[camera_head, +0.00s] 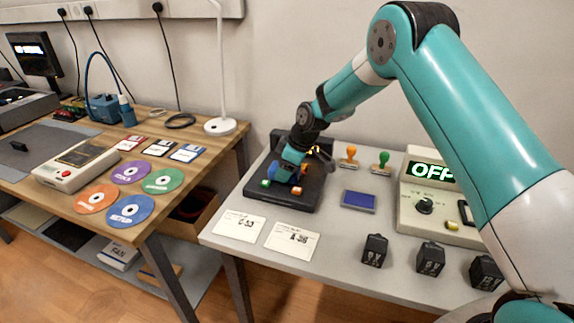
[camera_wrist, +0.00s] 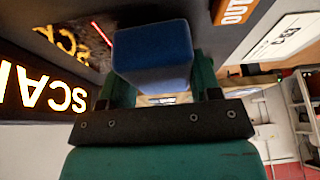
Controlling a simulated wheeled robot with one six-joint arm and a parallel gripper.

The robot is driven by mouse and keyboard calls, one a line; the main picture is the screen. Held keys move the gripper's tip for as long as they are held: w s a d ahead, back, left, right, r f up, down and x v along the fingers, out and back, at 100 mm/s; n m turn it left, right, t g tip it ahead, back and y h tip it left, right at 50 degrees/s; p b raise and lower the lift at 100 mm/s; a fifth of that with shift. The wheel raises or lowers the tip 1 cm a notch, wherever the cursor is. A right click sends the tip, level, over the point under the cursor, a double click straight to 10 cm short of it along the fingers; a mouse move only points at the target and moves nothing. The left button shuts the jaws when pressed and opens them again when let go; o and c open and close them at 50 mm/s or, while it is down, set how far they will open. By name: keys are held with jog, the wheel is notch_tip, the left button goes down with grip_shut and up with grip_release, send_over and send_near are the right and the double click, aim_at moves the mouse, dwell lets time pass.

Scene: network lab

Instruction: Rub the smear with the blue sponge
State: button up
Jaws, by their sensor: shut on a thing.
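The blue sponge (camera_wrist: 153,45) is held between the fingers of my gripper (camera_wrist: 158,78) in the wrist view. In the head view, my gripper (camera_head: 293,166) is low over the black scanner (camera_head: 285,196) on the grey table, with a bit of blue showing below it. I cannot tell whether the sponge touches the scanner's surface. The wrist view shows a glowing SCAN sign (camera_wrist: 45,88) and its reflection in a dark glossy surface beside the sponge. I cannot make out the smear; the gripper and sponge may cover it.
A blue pad (camera_head: 358,200), an orange stamp (camera_head: 349,155) and a green stamp (camera_head: 381,160) stand right of the scanner. A box reading OFF (camera_head: 433,200) is farther right. Two cards (camera_head: 291,240) and several black blocks (camera_head: 375,250) lie along the front.

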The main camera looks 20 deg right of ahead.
jog(key=shift+r, duration=0.1)
jog(key=shift+r+p, duration=1.9)
jog(key=shift+r, duration=1.05)
jog(key=shift+r+p, duration=1)
jog(key=shift+r, duration=0.55)
jog(key=shift+f, duration=0.2)
jog(key=shift+s+d+f+b, duration=0.1)
jog(key=shift+d+f+b, duration=0.05)
jog(key=shift+f+b, duration=0.85)
jog(key=shift+s+d+f+b, duration=0.15)
jog(key=shift+f+b, duration=0.45)
jog(key=shift+f, duration=0.75)
jog(key=shift+d+f+b, duration=0.15)
jog(key=shift+f+b, duration=0.65)
jog(key=shift+f, duration=0.35)
jog(key=shift+f+b, duration=0.7)
jog(key=shift+f, duration=0.35)
